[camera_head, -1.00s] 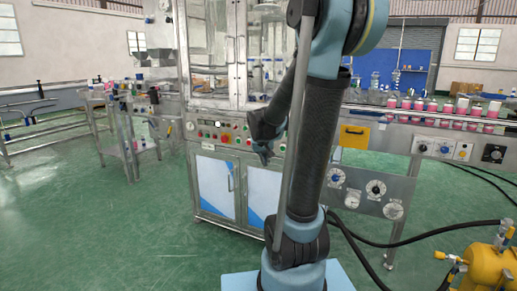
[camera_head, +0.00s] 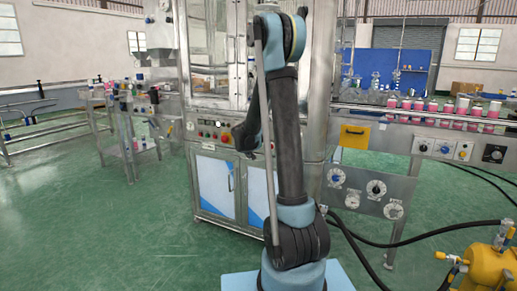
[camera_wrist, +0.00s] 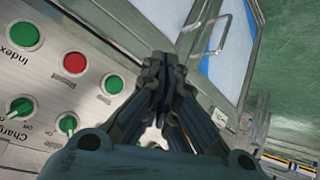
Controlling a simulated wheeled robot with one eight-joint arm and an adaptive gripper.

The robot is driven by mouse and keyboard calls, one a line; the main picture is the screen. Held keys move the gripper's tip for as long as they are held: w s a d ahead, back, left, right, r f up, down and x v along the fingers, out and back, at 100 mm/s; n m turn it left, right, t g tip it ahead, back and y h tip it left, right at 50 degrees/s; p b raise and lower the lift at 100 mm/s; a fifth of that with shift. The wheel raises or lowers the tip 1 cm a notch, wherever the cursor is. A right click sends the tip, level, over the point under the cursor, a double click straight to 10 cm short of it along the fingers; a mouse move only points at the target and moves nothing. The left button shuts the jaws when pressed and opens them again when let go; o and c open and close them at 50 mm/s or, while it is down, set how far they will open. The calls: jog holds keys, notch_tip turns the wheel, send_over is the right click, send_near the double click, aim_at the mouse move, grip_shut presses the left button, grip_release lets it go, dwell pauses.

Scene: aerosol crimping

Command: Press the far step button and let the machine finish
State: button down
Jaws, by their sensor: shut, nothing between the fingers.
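The control panel (camera_head: 208,126) of the machine (camera_head: 210,60) shows as a row of buttons left of my gripper (camera_head: 248,152). In the wrist view a green button (camera_wrist: 112,84) with a small label, perhaps "Step", is nearest my gripper (camera_wrist: 163,62). The red "Reset" button (camera_wrist: 74,63) and the green "Index" button (camera_wrist: 24,34) lie farther left. My gripper is shut and empty, its fingertips to the right of the nearest green button and apart from it in the picture. Whether the fingertips touch the panel cannot be told.
Green selector knobs (camera_wrist: 67,124) sit on the panel near the buttons. Cabinet doors with a metal handle (camera_wrist: 207,40) are under the panel. A conveyor with pink-based cans (camera_head: 445,106) stands at the right. Black hoses cross the floor at the right; open floor lies left.

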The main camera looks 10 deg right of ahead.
jog(key=shift+d, duration=0.1)
jog(key=w+d, duration=0.5)
jog(key=w, duration=0.2)
dwell(0.6)
jog(key=shift+w+d+r, duration=0.1)
jog(key=shift+w+d, duration=0.4)
jog(key=shift+w, duration=0.1)
dwell(2.2)
jog(key=shift+s, duration=0.1)
jog(key=shift+s+a, duration=0.5)
jog(key=shift+s, duration=0.1)
dwell(0.4)
jog(key=shift+s+a, duration=0.75)
jog(key=shift+s, duration=0.25)
jog(key=shift+s+a, duration=0.75)
jog(key=shift+s, duration=0.25)
